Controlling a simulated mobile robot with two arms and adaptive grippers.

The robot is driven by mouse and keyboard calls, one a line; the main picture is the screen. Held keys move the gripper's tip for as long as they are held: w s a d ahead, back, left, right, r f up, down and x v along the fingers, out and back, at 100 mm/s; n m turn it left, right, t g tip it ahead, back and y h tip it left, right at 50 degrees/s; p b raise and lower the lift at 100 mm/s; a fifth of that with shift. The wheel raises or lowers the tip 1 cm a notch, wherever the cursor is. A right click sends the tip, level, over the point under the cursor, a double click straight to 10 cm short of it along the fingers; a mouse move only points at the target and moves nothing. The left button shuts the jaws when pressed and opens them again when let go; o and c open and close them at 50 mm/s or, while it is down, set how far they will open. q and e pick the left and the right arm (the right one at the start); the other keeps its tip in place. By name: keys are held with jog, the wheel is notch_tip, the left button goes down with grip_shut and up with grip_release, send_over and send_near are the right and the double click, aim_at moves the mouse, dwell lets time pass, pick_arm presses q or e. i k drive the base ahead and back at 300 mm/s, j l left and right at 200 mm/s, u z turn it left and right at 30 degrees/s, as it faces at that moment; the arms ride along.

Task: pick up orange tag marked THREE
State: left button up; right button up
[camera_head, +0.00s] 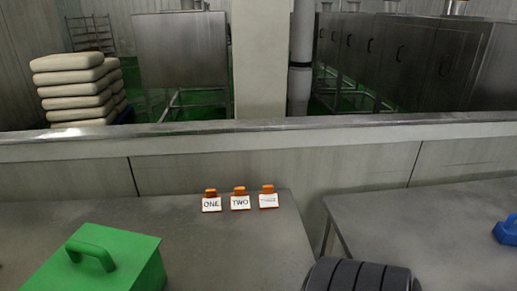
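Three orange tags with white label faces stand in a row near the back right corner of the left grey table (190,235). The left tag (211,204) reads ONE and the middle tag (240,202) reads TWO. The right tag (268,200) has small blurred lettering that I cannot read clearly; it stands closest to the table's right edge. The tags are upright with small gaps between them. Neither of my grippers shows in the head view.
A green box with a handle (105,260) sits at the front left. A dark ribbed cylinder (360,276) is at the bottom centre. A second table (430,225) holds a blue object (507,230). A low wall (300,150) rises behind both tables, which have a gap between them.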

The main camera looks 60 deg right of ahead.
aim_at(268, 199)
jog(key=z, duration=2)
